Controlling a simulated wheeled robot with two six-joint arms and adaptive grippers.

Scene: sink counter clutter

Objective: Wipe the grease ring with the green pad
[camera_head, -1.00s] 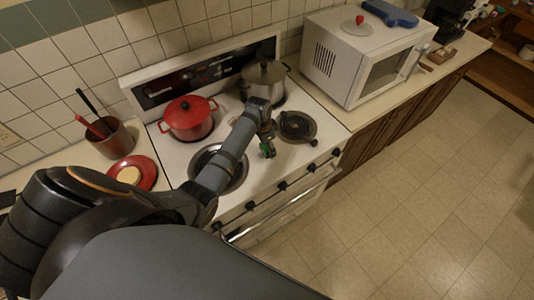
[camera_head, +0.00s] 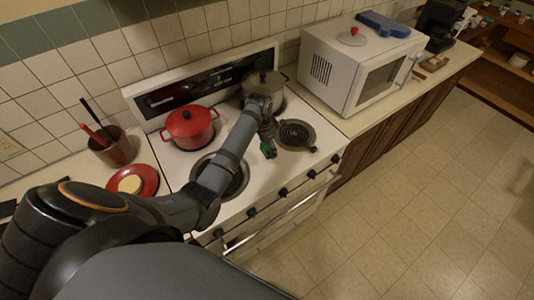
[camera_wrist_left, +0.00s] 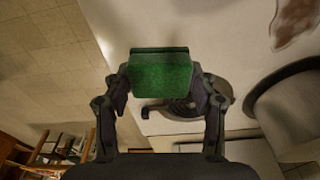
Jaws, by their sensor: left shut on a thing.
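The green pad (camera_wrist_left: 160,75) is held between the fingers of my left gripper (camera_wrist_left: 163,90) in the left wrist view. In the head view the pad (camera_head: 268,151) shows small at the end of my left gripper (camera_head: 267,143), over the white stovetop between the front-left and right burners. Whether the pad touches the surface is unclear. A brown grease mark (camera_wrist_left: 297,18) lies on the white surface at the top right of the wrist view, apart from the pad and partly cut off. I cannot make it out in the head view. My right gripper is not in view.
A red pot (camera_head: 189,128) and a steel pot (camera_head: 263,88) stand at the back of the stove. A bare coil burner (camera_head: 296,134) is right of the gripper. A microwave (camera_head: 335,75) stands to the right. A red plate (camera_head: 147,175) and utensil crock (camera_head: 117,150) are left.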

